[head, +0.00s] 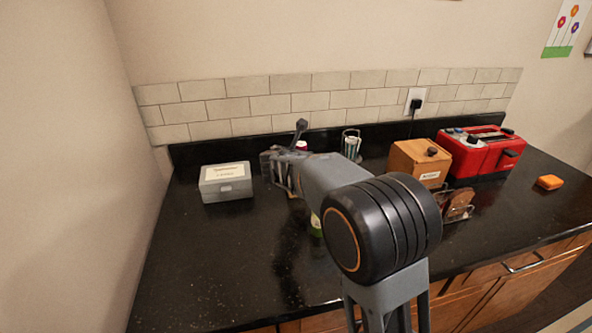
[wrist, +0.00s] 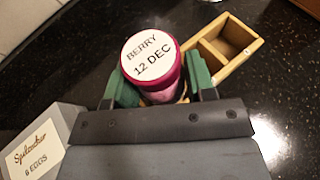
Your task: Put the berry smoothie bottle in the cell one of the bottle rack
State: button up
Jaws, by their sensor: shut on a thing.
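The berry smoothie bottle, with a magenta cap and a white lid label reading "BERRY 12 DEC" (wrist: 150,55), stands between the green fingers of my gripper (wrist: 160,80) in the wrist view. My gripper is shut on it. The wooden bottle rack (wrist: 243,52) lies beside and beneath the bottle, and its open cells show to the bottle's right. The bottle covers the rack's near end, so I cannot tell whether its base is inside a cell. In the head view, my gripper (head: 283,170) is over the back left counter, and my arm hides most of the bottle and rack.
A grey labelled egg box (head: 226,182) stands left of my gripper; it also shows in the wrist view (wrist: 40,142). A green-labelled item (head: 315,225) is partly behind my arm. A wooden box (head: 418,160), toast rack (head: 456,204) and red toaster (head: 484,152) stand right. The front left counter is clear.

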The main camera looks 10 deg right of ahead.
jog(key=f+b, duration=0.2)
jog(key=f, duration=0.1)
jog(key=w+a+f+b, duration=0.1)
jog(key=shift+f, duration=0.4)
grip_shut()
jog(key=shift+s+f+b, duration=0.2)
jog(key=shift+b, duration=0.1)
jog(key=shift+d+r, duration=0.1)
jog(key=o, duration=0.6)
grip_release()
jog(key=shift+c, duration=0.2)
jog(key=shift+o, duration=0.7)
jog(key=shift+w+d+f, duration=0.15)
jog(key=shift+f, duration=0.05)
jog(key=o, duration=0.3)
jog(key=shift+r, duration=0.2)
jog(key=shift+r, duration=0.15)
